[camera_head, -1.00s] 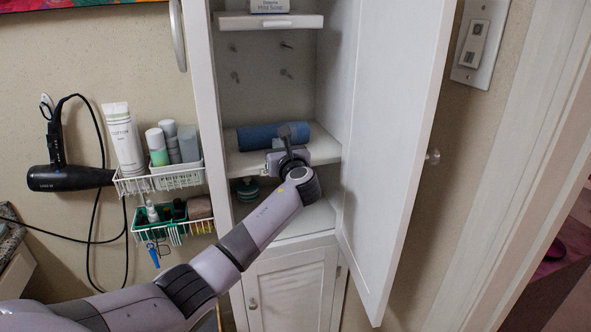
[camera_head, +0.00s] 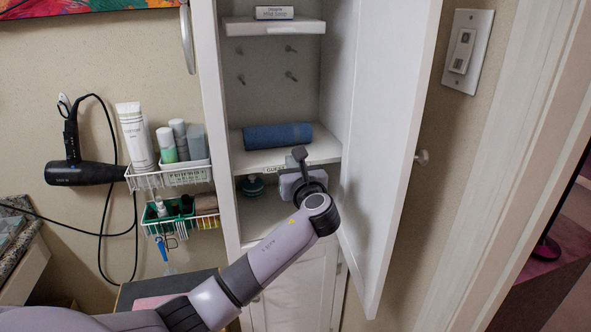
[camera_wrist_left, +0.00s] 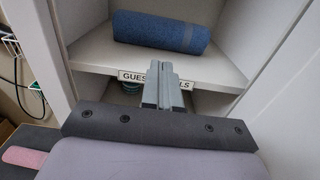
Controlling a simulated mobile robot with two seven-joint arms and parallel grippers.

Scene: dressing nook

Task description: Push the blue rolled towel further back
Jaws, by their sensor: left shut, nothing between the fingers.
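The blue rolled towel (camera_head: 277,136) lies on its side across a white cabinet shelf (camera_head: 262,160). In the left wrist view the towel (camera_wrist_left: 160,31) sits toward the back of that shelf, with bare shelf in front of it. My left gripper (camera_head: 299,156) is in front of and below the shelf's front edge, apart from the towel. In the left wrist view its fingers (camera_wrist_left: 163,82) are shut together with nothing between them, in front of a label on the shelf edge reading "GUES…LS", which they partly cover. My right gripper is not in view.
The open cabinet door (camera_head: 385,150) stands close on the right. A small upper shelf (camera_head: 272,28) holds a soap box (camera_head: 274,13). A green-lidded jar (camera_head: 252,185) stands on the shelf below. Wire baskets (camera_head: 172,178) and a hair dryer (camera_head: 82,174) hang on the left.

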